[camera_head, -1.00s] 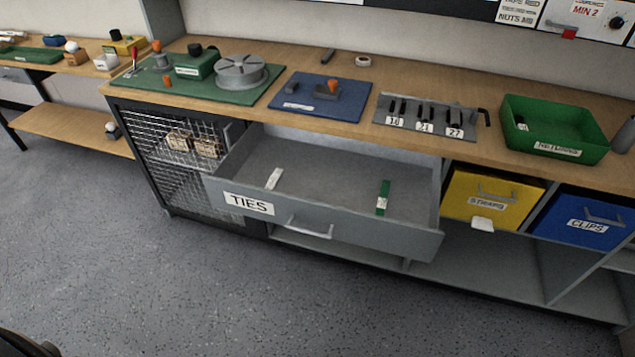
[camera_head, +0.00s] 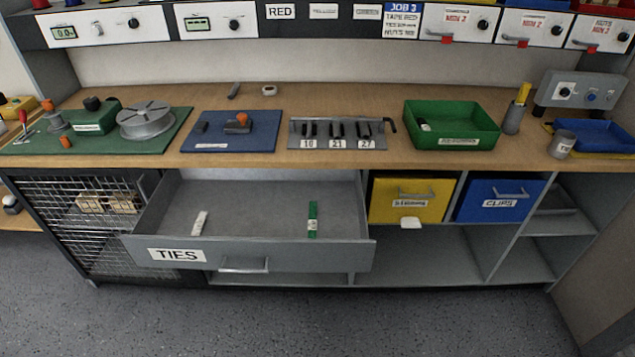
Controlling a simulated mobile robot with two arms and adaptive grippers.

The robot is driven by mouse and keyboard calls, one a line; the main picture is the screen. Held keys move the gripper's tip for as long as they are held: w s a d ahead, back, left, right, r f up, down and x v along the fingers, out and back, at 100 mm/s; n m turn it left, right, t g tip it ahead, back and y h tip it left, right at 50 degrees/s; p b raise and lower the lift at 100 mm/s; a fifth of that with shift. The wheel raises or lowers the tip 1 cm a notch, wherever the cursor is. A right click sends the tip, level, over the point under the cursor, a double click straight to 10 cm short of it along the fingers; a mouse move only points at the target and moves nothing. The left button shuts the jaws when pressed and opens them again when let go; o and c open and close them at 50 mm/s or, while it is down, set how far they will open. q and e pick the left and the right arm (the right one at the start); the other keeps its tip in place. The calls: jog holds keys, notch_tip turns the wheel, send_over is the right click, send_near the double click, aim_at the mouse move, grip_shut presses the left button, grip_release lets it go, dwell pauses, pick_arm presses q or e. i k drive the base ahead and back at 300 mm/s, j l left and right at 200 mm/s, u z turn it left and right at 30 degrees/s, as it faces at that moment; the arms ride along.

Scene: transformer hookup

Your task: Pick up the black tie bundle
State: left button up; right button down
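The drawer labelled TIES (camera_head: 310,257) is pulled open below the worktop. Inside it lie a white tie bundle (camera_head: 199,223) on the left and a green tie bundle (camera_head: 312,218) right of the middle, each with a small light label. I see no black tie bundle in the drawer or elsewhere in view; the drawer floor close behind its front panel is partly hidden. Neither of my grippers is in view.
The wooden worktop (camera_head: 340,95) holds a green mat, a blue mat (camera_head: 262,142), a rack of black keys (camera_head: 320,133) and a green bin (camera_head: 465,112). Yellow (camera_head: 385,209) and blue CLIPS (camera_head: 477,212) bins sit right of the drawer. The floor in front is clear.

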aim_at(423, 124)
jog(key=i+l, duration=0.2)
jog(key=l, duration=0.15)
jog(key=i+l, duration=0.2)
jog(key=l, duration=0.2)
jog(key=i+l, duration=0.2)
jog(key=l, duration=0.15)
jog(key=i+l, duration=0.15)
jog(key=l, duration=0.2)
